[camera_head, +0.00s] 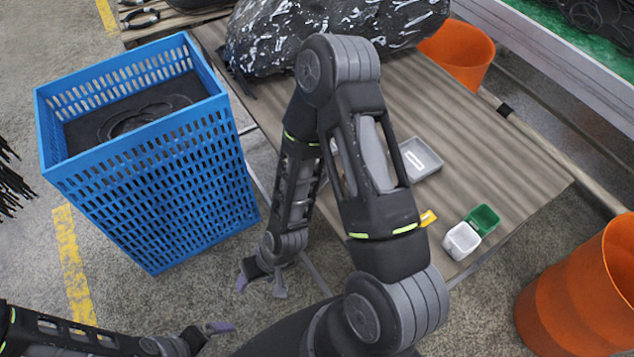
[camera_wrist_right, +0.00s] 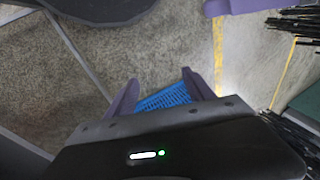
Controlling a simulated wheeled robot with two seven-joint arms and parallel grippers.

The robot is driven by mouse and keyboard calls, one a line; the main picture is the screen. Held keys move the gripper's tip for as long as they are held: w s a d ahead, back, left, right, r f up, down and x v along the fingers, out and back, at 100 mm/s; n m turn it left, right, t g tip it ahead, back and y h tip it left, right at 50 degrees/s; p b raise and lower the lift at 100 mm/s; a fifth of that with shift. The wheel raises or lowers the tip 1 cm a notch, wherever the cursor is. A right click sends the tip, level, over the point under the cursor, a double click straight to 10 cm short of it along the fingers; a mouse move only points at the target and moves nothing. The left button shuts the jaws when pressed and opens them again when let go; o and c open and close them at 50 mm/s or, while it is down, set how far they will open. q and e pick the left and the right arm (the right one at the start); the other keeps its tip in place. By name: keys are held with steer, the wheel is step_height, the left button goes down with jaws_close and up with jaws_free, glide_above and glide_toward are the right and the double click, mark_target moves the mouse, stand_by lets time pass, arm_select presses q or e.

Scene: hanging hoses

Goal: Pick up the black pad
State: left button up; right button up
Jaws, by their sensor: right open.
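I cannot pick out a black pad for certain. A dark flat surface (camera_head: 82,130) with thin black coils on it shows inside the blue crate. My right gripper (camera_head: 262,286) hangs over the floor, to the right of and below the crate in the head view. Its purple fingers are apart and empty in the wrist view (camera_wrist_right: 160,78).
The tall blue crate (camera_head: 160,200) stands at the left. The wooden table (camera_head: 510,165) holds a shiny black bundle (camera_head: 275,35), a grey tray (camera_head: 425,157), a white box (camera_head: 461,241) and a green box (camera_head: 484,218). Orange bins (camera_head: 575,300) stand at the right. Floor between crate and table is bare.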

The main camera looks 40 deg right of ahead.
steer(key=w+d+r+n+t+h+b, duration=0.1)
steer(key=w+d+r+n+t+b, duration=0.15)
steer(key=w+d, duration=0.4)
steer(key=w+d+r+n+t+b, duration=0.1)
steer(key=w+d+r+b, duration=0.2)
steer(key=w, duration=0.6)
steer(key=d+r+n, duration=0.3)
steer(key=d+r, duration=0.1)
steer(key=d+r+n+g+h+b, duration=0.1)
steer(key=d+r+n, duration=0.3)
steer(key=d, duration=0.1)
steer(key=d+r+n+g+h, duration=0.1)
steer(key=d+r+n, duration=0.3)
steer(key=d, duration=0.1)
steer(key=shift+w+d+n+b, duration=0.15)
steer(key=shift+n+b, duration=0.1)
steer(key=shift+b, duration=0.15)
steer(key=s+n+g, duration=0.1)
steer(key=s+n, duration=0.1)
steer(key=s+d+r+n+g, duration=0.1)
steer(key=s+n, duration=0.1)
steer(key=n, duration=0.1)
steer(key=s+d+n+g, duration=0.1)
steer(key=s+n, duration=0.1)
steer(key=shift+s+d+r+n+g+h, duration=0.2)
steer(key=shift+s+r+n+g+h, duration=0.1)
steer(key=shift+h, duration=0.1)
steer(key=shift+s+n, duration=0.15)
steer(key=shift+n, duration=0.25)
